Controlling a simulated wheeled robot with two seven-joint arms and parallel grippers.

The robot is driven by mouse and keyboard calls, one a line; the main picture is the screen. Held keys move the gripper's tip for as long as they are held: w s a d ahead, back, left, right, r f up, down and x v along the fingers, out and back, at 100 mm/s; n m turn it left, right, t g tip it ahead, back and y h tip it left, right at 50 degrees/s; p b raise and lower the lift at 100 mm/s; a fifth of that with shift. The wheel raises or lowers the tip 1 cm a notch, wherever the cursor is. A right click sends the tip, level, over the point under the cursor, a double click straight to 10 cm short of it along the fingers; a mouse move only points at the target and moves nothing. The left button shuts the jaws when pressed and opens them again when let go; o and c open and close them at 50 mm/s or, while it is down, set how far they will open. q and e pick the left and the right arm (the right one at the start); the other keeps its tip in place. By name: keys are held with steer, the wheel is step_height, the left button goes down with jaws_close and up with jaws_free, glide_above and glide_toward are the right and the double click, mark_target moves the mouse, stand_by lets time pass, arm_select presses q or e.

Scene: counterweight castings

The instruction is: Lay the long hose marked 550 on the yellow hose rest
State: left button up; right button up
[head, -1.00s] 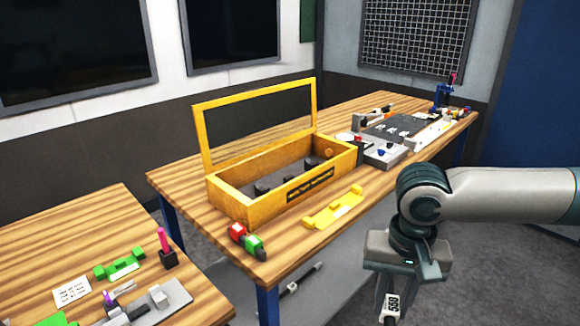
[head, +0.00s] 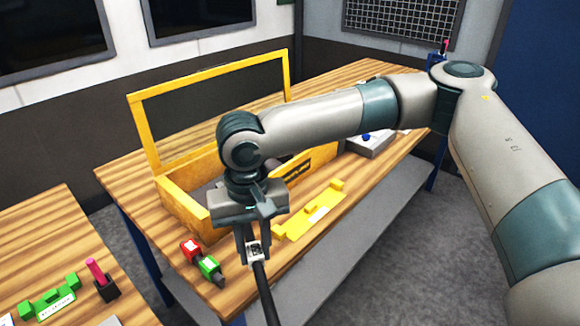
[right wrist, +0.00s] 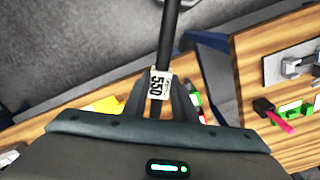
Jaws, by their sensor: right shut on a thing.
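My right gripper (head: 254,250) is shut on the long dark hose (head: 263,290) at its white tag. The tag reads 550 in the right wrist view, where the hose (right wrist: 169,35) runs away from the fingers (right wrist: 160,98). In the head view the hose hangs down and slightly right, past the table's front edge, and its lower end leaves the picture. The yellow hose rest (head: 312,214) lies on the table just right of the gripper, apart from the hose. Part of the rest shows in the right wrist view (right wrist: 103,104). My left gripper is out of view.
A yellow open-lidded box (head: 185,205) stands behind the gripper, partly hidden by my right arm. A red and green piece (head: 208,264) lies left of the gripper near the table edge. A second table (head: 40,235) at left holds a green rest (head: 50,297) and a pink marker in a dark block (head: 103,280).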

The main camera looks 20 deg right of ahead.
steer(key=shift+w+a, duration=0.15)
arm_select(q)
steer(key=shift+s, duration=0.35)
arm_select(e)
steer(key=shift+r, duration=0.1)
